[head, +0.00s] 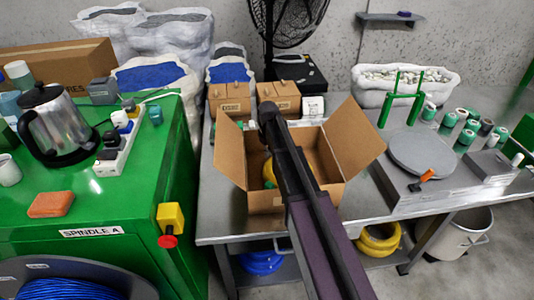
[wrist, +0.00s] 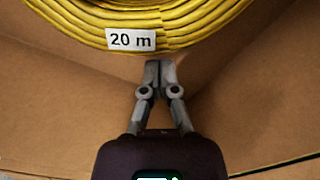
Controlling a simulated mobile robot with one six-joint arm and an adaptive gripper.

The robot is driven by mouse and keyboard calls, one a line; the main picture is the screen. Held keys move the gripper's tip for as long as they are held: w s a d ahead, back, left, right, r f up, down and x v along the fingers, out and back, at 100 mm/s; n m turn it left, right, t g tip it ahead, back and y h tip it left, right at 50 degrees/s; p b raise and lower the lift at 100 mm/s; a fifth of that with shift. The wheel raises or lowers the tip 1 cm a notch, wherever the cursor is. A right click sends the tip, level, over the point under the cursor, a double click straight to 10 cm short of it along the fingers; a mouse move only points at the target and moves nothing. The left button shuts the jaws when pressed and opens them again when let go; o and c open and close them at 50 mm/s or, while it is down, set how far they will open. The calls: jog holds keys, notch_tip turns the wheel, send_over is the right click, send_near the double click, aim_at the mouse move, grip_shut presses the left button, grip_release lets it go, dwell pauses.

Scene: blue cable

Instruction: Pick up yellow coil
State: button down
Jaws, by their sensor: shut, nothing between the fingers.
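A yellow coil (wrist: 205,25) with a white "20 m" label fills the top of the wrist view, inside an open cardboard box (head: 262,201). In the head view a small part of the yellow coil (head: 269,172) shows inside the box, left of my arm. My gripper (wrist: 160,64) is shut and empty, its tips just below the coil in the wrist view. I cannot tell whether they touch it. In the head view my arm hides the gripper and part of the box. Another yellow coil (head: 379,240) lies under the table at the right.
The box's open flaps (head: 355,138) stick out around my arm. A round grey plate (head: 420,152) and green posts (head: 402,97) stand to the right on the metal table (head: 225,222). A green cabinet (head: 110,200) with a kettle (head: 52,125) is at the left. A blue coil (head: 261,262) lies below.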

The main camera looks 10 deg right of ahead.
jog(key=shift+f+b, duration=1.05)
jog(key=shift+f, duration=0.25)
jog(key=s+d, duration=0.2)
jog(key=s, duration=0.2)
jog(key=shift+s+d, duration=0.4)
jog(key=shift+w+r, duration=0.1)
jog(key=shift+r, duration=0.05)
notch_tip(320, 180, up, 10)
jog(key=p, duration=1)
